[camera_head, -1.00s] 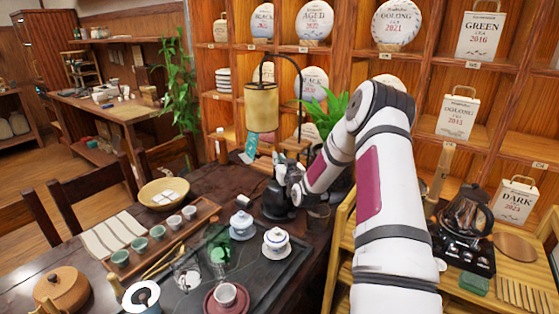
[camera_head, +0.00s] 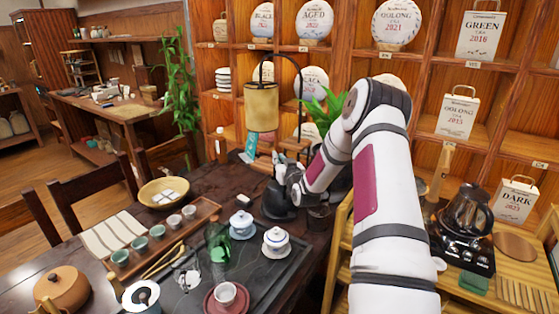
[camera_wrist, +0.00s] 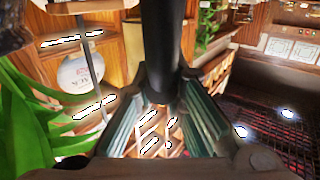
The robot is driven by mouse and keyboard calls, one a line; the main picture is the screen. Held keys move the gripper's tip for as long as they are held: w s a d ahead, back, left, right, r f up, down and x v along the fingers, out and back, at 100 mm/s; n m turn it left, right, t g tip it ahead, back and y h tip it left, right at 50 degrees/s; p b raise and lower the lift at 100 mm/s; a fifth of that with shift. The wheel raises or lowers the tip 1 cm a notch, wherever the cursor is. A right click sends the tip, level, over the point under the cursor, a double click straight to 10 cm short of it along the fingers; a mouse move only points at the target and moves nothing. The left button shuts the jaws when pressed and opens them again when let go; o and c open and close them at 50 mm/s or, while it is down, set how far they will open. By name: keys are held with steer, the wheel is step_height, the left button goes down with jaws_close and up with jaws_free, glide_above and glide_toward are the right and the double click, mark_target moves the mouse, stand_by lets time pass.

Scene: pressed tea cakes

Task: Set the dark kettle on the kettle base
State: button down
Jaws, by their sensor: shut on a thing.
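The dark kettle (camera_head: 277,203) is a small black shape behind the tea tray in the head view, just below my gripper (camera_head: 283,172). In the wrist view my gripper (camera_wrist: 160,105) is shut on a dark upright bar (camera_wrist: 160,40), which looks like the kettle's handle. The kettle's body is mostly out of the wrist view, and my arm covers part of it in the head view. I cannot tell whether its bottom touches the table. I cannot make out the kettle base apart from the dark shapes there.
A tea tray (camera_head: 262,272) with lidded cups (camera_head: 242,224) lies in front of the kettle. A hanging lantern (camera_head: 261,108) and a green plant (camera_head: 325,112) stand close behind my gripper. A glass kettle (camera_head: 466,213) sits on a black stove (camera_head: 466,252) at the right.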

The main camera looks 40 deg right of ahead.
steer(key=shift+f, duration=0.3)
stand_by(0.5)
steer(key=c, duration=1.9)
jaws_free()
steer(key=shift+f, duration=0.25)
steer(key=shift+p+v, duration=1.25)
steer(key=shift+v, duration=1.1)
steer(key=shift+p+v, duration=1.9)
steer(key=shift+v, duration=1.3)
steer(key=shift+r, duration=0.1)
steer(key=shift+w, duration=0.1)
